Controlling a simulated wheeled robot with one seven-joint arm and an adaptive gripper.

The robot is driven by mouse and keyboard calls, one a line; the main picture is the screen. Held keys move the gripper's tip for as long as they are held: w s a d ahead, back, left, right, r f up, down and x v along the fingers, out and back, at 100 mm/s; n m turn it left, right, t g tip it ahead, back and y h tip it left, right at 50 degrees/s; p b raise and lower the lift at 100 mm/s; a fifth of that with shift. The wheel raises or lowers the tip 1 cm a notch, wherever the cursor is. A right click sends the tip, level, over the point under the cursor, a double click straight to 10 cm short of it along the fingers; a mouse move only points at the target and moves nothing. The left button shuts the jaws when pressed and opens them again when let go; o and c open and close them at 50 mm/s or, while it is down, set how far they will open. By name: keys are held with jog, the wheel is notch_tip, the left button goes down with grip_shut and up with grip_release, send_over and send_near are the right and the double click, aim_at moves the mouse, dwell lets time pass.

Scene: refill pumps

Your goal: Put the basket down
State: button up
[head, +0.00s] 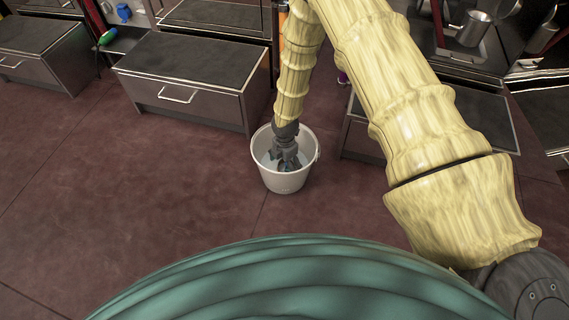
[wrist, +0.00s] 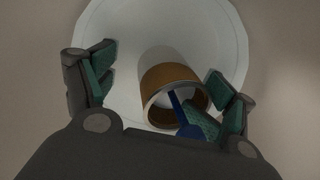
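A white bucket-like basket (head: 284,183) stands upright, apparently on the dark red floor in front of the drawer units. My gripper (head: 288,161) reaches down into its mouth from above. In the wrist view the pale round inside of the basket (wrist: 120,22) lies below my gripper (wrist: 165,88). The green-padded fingers are spread wide with a gap between them. A brown-banded hollow cylinder (wrist: 168,78) and a blue piece (wrist: 196,122) lie in the basket between the fingers, the blue piece close to the right finger. I see no grip on the basket's rim or on these things.
A dark-topped drawer unit (head: 192,83) stands just behind and left of the basket, and another unit (head: 362,137) to its right. A further drawer unit (head: 40,55) is at the far left. The floor (head: 130,200) to the left is clear.

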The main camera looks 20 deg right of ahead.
jog(key=shift+r, duration=0.1)
notch_tip(320, 180, up, 12)
jog(key=p, duration=0.6)
